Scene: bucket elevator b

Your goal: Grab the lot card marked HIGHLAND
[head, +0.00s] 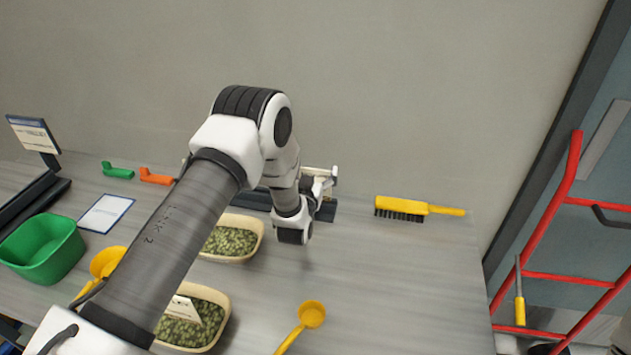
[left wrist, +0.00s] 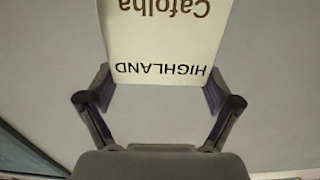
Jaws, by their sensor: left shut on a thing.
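The lot card marked HIGHLAND (left wrist: 165,45) is cream with dark print. In the left wrist view it shows upside down, with "Cafolha" above the word HIGHLAND. My left gripper (left wrist: 160,88) is shut on the card, one finger at each side edge. In the head view my left gripper (head: 322,184) is at the back of the table, by a dark stand (head: 258,198); the card is mostly hidden there by my arm. My right gripper is not in view.
Two trays of greenish beans stand on the table, a back tray (head: 257,226) and a front tray (head: 226,304) with a card (head: 183,308). A yellow brush (head: 420,208), yellow scoop (head: 311,314), and green bin (head: 42,247) lie around.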

